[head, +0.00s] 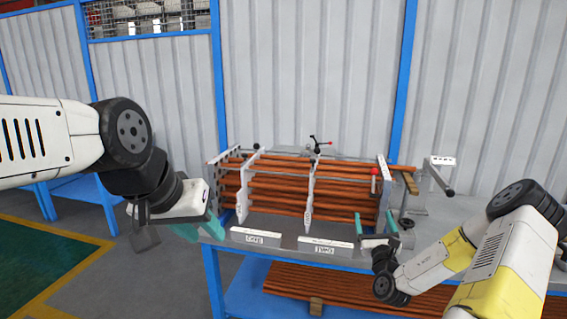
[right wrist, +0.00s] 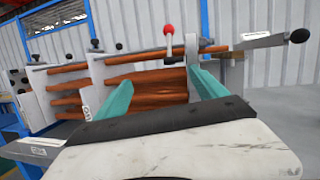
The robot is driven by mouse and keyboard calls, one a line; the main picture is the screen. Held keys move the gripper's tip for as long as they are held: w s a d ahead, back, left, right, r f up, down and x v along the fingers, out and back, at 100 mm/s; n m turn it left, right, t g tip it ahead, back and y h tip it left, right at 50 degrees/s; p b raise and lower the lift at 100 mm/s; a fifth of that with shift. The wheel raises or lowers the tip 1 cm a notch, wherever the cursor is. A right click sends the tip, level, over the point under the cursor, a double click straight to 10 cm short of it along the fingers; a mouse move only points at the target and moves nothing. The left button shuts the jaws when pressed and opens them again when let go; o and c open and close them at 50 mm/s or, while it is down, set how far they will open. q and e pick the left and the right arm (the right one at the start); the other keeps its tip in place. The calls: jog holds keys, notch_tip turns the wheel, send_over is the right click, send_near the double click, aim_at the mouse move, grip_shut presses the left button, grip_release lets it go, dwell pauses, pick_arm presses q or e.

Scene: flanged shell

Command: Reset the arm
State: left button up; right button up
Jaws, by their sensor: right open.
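My right gripper (head: 375,222) is at the front right of the rack (head: 310,196) on the bench. Its two teal fingers are apart with nothing between them. In the right wrist view the open right gripper (right wrist: 160,88) points at the rack's copper-coloured rods (right wrist: 150,80). My left gripper (head: 202,229) is by the rack's front left corner, with teal fingers that seem apart and no object seen between them. The left arm comes in from the left and partly hides its gripper.
Two white labelled blocks (head: 256,238) (head: 326,247) lie along the bench's front edge. A red-knobbed lever (head: 374,179) stands at the rack's right end, and a black-ended handle (head: 441,178) sits further right. More rods (head: 340,290) lie on the blue lower shelf. A corrugated wall closes the back.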

jog(key=s+a+r+n+g+y, duration=0.2)
jog(key=a+r+n+g+y, duration=0.1)
jog(key=a+r+n+y, duration=0.5)
jog(key=s+a+r+n+g+y, duration=0.25)
jog(key=a+r+n+y, duration=0.35)
jog(key=a+y, duration=0.3)
jog(key=s+a+r+n+g+y, duration=0.2)
jog(key=s+a+r+n+g, duration=0.1)
jog(key=s+a+n+g, duration=0.85)
jog(key=s+f+n+g+h, duration=0.2)
jog(key=s+n+g+h, duration=0.35)
jog(key=s, duration=0.85)
jog(key=s+d+r+n+t+h, duration=0.2)
jog(key=d+t+h, duration=0.2)
jog(key=d+h, duration=0.1)
jog(key=s+d+r+n+t+h, duration=0.1)
jog(key=d+r+n+t+h, duration=0.1)
jog(key=d, duration=0.6)
jog(key=n+t+h, duration=0.1)
jog(key=t+h, duration=0.1)
jog(key=h, duration=0.1)
jog(key=shift+s+d+r, duration=0.3)
jog(key=shift+s+r, duration=0.1)
